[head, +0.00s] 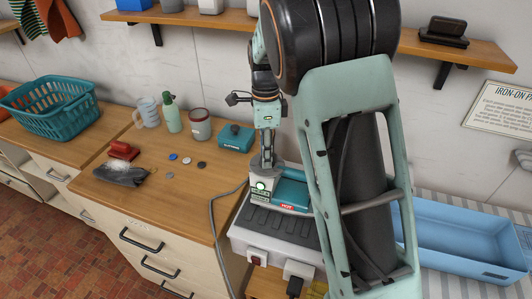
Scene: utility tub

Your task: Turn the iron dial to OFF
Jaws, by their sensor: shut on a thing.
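The teal iron (291,190) sits on a grey and white base (262,218), right of centre in the head view. A red label reading HOT (287,207) shows at its front. A small pale panel with a round, lit spot (261,187) is at the left of the iron. My gripper (262,174) reaches down from above to this spot. Its fingers are close together, shut on what looks like the iron dial. The dial itself is mostly hidden by the fingers, and its setting cannot be read.
My arm covers much of the right side. A blue tub (470,240) is at the right. A cable (213,235) hangs at the counter's edge. Left on the wooden counter are a teal basket (55,108), bottle (171,115), mug, teal box (235,136), patches and a red-handled brush. Switches and plugs are below the iron.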

